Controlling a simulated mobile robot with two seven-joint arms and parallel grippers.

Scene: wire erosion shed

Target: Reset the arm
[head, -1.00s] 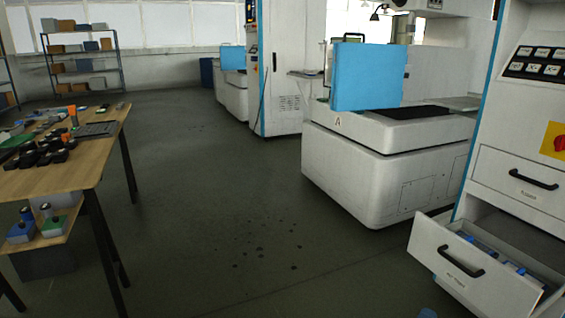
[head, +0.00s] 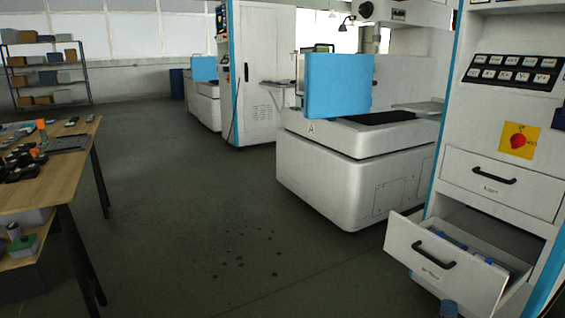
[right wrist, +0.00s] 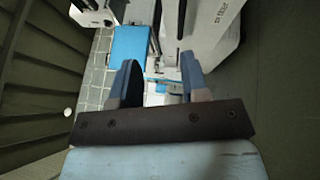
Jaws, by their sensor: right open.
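My right gripper (right wrist: 159,66) shows in the right wrist view with its two dark blue-grey fingers apart and nothing held between them. Beyond the fingers are blue and white surfaces, partly hidden by the gripper. In the head view a small blue part at the bottom edge (head: 449,309), just below the open drawer, looks like a piece of my right gripper; most of it is cut off. My left gripper is in neither view.
A white cabinet has an open lower drawer (head: 440,262) jutting out and a shut drawer (head: 502,180) above it. A red knob (head: 517,141) is higher up. A white machine (head: 335,180) stands mid-right, a wooden table (head: 45,185) left. Floor between is clear.

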